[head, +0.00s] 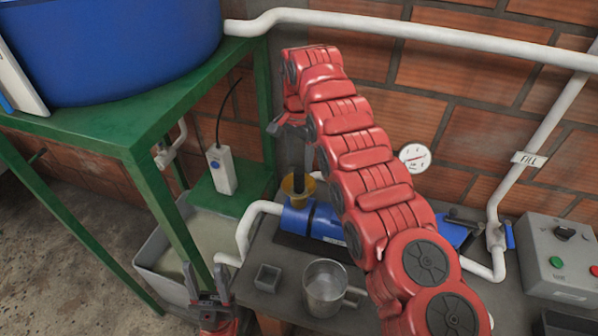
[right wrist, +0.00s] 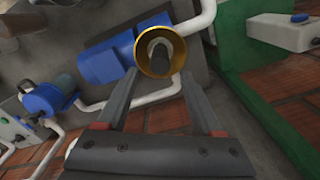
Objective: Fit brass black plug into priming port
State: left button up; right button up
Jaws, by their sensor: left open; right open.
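A brass funnel-shaped cup (head: 303,199), which looks like the priming port, stands on top of the blue pump (head: 322,222). My left gripper (head: 208,287) is open and empty at the lower left, away from the pump.
A metal jug (head: 324,287) and a small grey square container (head: 268,278) stand on the bench before the pump. A green frame (head: 135,135) carries a blue tank (head: 110,45) at left. White pipes and a grey control box (head: 555,255) are at right.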

jog(key=shift+r+p, duration=1.25)
jog(key=shift+r, duration=0.75)
